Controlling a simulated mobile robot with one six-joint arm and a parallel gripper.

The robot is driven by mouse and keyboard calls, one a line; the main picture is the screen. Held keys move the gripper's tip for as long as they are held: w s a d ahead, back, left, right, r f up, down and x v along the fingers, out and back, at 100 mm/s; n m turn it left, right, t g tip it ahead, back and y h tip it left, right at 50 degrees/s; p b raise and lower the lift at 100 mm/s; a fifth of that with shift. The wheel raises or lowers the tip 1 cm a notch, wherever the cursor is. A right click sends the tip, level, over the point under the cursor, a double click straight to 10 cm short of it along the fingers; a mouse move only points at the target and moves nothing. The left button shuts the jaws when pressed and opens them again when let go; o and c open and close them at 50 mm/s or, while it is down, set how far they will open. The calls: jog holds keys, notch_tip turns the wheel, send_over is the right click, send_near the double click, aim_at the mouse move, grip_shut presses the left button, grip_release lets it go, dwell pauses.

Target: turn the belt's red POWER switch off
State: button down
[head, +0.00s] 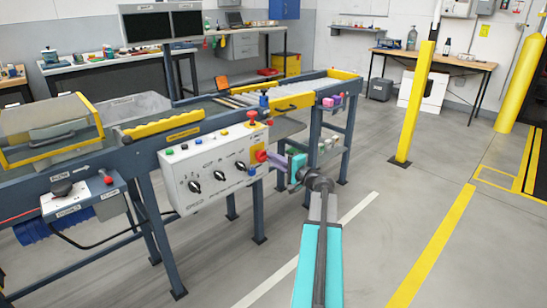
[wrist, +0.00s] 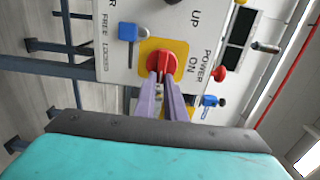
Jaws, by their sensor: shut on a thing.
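The red POWER switch (wrist: 162,64) sits on a yellow plate (wrist: 178,48) on the white control panel, with the word POWER printed beside it in the wrist view. In the head view my gripper (head: 272,160) reaches the panel from the right. The fingertips cover part of the switch, so its exact angle is hard to tell.
The white control panel (head: 208,175) carries dark knobs and small coloured buttons. A blue FREE/LOCKED lever (wrist: 128,32) and a red knob (wrist: 218,74) are close to the switch. A yellow post (head: 416,100) stands to the right. The floor in front is clear.

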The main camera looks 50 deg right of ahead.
dwell(0.4)
jog(key=c, duration=1.8)
grip_release()
jog(key=s, duration=0.4)
jog(key=s+p, duration=0.1)
jog(key=s, duration=0.4)
jog(key=s+a+p, duration=0.1)
jog(key=s, duration=0.3)
jog(key=shift+s, duration=0.4)
